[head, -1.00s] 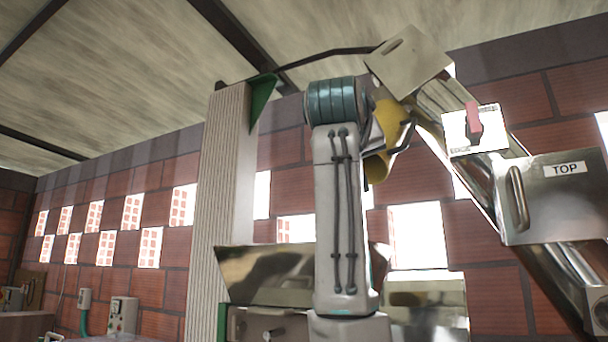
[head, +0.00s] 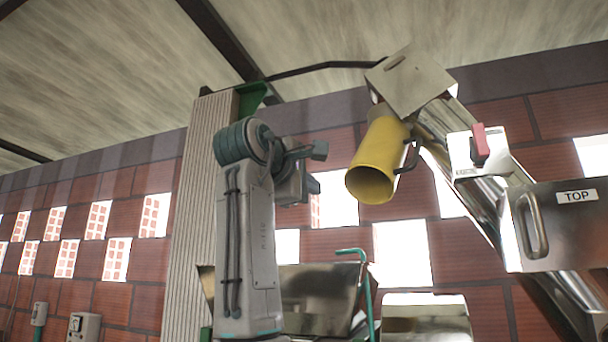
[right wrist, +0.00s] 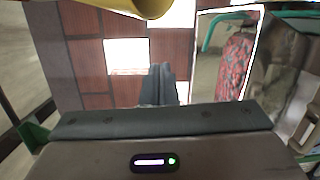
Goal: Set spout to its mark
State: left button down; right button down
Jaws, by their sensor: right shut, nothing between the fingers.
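The yellow spout (head: 378,162) hangs below a metal box at the top of the slanted metal chute, its round open mouth facing down and toward me. A curved metal handle (head: 409,157) is on its right side. I cannot make out the spout's mark. My right gripper (head: 318,150) is left of the spout, apart from it, shut and empty. In the right wrist view its closed fingers (right wrist: 158,84) point away, with the spout's yellow rim (right wrist: 140,7) at the top edge. My left gripper is out of view.
A white plate with a red lever (head: 480,145) sits on the chute. A metal cover (head: 565,230) labelled TOP, with a handle, is at the right. A ribbed pale column (head: 190,190) stands behind my arm. A metal hopper (head: 320,300) and a green pipe (head: 367,290) are below.

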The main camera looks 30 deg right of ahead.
jog(key=d+p, duration=0.4)
jog(key=d, duration=0.2)
jog(key=shift+p, duration=0.35)
